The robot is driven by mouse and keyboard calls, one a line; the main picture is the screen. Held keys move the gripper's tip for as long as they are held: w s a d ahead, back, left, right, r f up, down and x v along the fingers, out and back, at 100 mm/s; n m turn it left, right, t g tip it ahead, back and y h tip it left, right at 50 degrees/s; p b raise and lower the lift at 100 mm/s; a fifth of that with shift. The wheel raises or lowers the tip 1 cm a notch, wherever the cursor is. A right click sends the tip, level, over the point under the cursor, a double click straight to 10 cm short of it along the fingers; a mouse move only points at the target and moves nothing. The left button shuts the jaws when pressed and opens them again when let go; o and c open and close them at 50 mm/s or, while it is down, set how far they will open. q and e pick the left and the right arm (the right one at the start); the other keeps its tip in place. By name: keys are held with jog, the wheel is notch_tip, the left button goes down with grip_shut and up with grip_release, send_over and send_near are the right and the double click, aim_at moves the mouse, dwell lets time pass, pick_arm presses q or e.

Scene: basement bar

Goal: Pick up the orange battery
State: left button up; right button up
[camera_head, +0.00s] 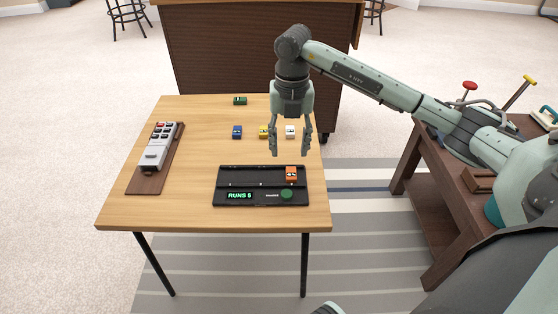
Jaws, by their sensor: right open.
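The orange battery (291,173) is a small orange block with a dark and white marking on its face. It sits at the right end of the black tray-like device (219,186) on the wooden table. The device shows a lit green "RUNS 8" readout (239,196) and a round green button (287,194). My right gripper (290,152) points down with its fingers apart and empty. In the picture its fingertips are just above the orange battery; I cannot tell the exact height gap. My left gripper is not in view.
Blue (237,132), yellow (264,131) and white (290,132) blocks stand in a row behind the device, with a green block (240,101) farther back. A grey device (159,148) lies on a brown board at left. A workbench (410,167) stands at right.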

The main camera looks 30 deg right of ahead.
aim_at(291, 172)
jog(key=shift+d+f, duration=0.1)
jog(key=shift+f, duration=0.3)
jog(key=shift+s+f, duration=0.25)
jog(key=shift+f, duration=0.85)
notch_tip(291, 172, down, 5)
jog(key=shift+d+r, duration=0.15)
jog(key=shift+r, duration=0.05)
jog(key=shift+c, duration=0.4)
grip_shut()
jog(key=shift+r, duration=0.15)
